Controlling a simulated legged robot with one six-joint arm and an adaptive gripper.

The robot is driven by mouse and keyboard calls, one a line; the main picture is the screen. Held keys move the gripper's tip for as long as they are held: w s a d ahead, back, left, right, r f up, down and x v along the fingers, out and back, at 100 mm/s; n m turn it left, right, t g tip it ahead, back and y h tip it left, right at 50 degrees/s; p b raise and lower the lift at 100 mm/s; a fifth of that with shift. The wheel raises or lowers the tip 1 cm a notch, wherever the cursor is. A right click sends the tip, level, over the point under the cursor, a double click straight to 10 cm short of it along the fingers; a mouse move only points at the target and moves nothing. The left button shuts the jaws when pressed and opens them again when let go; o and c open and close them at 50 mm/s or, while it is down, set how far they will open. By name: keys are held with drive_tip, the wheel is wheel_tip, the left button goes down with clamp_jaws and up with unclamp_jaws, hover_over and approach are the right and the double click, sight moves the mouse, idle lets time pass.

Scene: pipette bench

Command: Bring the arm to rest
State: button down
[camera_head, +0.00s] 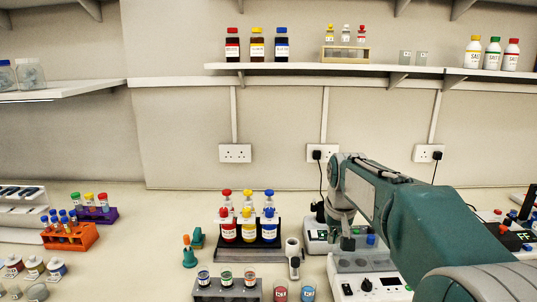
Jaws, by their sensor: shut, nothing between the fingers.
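My arm (400,200) reaches in from the lower right of the head view and bends down at its far end. My gripper (346,242) hangs below that bend and points down. It is shut with nothing in it. It appears small and dark against the white bench device (368,284), so its fingertips are hard to make out. I cannot tell how far above the devices it is.
A black rack (262,252) of colour-capped bottles stands left of my gripper. An orange tube rack (70,237) and a purple rack (97,215) are at left. A shelf (300,67) with bottles runs above.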

drive_tip(key=s+r+t, duration=0.1)
drive_tip(key=s+r, duration=0.2)
drive_tip(key=s, duration=1.2)
drive_tip(key=s+f+t, duration=0.1)
drive_tip(key=s+f, duration=0.2)
drive_tip(key=s, duration=0.3)
drive_tip(key=s+f, duration=0.2)
drive_tip(key=s, duration=0.5)
drive_tip(key=shift+f+t, duration=0.4)
